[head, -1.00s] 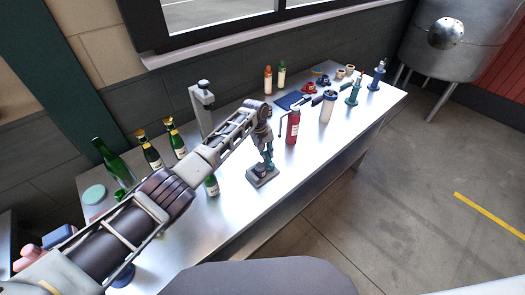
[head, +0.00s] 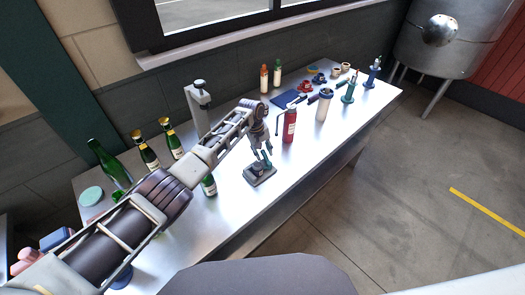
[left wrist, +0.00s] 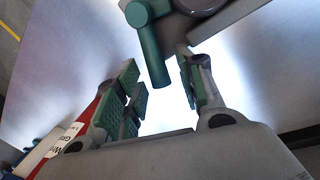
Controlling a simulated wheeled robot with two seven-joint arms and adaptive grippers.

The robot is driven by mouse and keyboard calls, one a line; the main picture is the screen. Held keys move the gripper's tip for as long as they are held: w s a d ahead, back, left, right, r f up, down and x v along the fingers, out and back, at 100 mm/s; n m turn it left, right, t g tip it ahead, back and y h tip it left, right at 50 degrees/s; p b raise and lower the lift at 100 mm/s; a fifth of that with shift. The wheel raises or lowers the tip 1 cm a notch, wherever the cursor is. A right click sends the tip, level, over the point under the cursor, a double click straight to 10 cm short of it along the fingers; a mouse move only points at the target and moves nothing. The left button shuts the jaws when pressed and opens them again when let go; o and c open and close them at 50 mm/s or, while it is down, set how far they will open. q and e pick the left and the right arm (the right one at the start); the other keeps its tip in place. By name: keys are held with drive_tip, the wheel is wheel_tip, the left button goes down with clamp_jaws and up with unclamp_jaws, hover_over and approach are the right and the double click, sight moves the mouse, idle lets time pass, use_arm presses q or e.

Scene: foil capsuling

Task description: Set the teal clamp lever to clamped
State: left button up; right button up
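The teal clamp lever (left wrist: 152,48) shows in the left wrist view as a short teal rod with a round hub at its upper end. It belongs to a clamp on a dark base (head: 260,177) on the steel table. My left gripper (left wrist: 158,70) is open, its green-padded fingers on either side of the lever's free end, with visible gaps. In the head view the left gripper (head: 263,155) is just above the base and hides much of the clamp. The lever's angle cannot be read there. My right gripper is not in view.
A red bottle (head: 290,126) and a white shaker-like bottle (head: 325,105) stand right of the clamp. A small green bottle (head: 209,187) is to its left, partly behind my arm. A grey post device (head: 197,105) stands behind. The table's front edge is clear.

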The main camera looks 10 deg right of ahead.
use_arm(q)
drive_tip(key=shift+r, duration=0.1)
wheel_tip(320, 180, up, 12)
drive_tip(key=a, duration=0.2)
drive_tip(key=shift+s+f, duration=0.2)
drive_tip(key=shift+s, duration=0.05)
idle(0.5)
drive_tip(key=shift+s+f, duration=0.1)
idle(0.5)
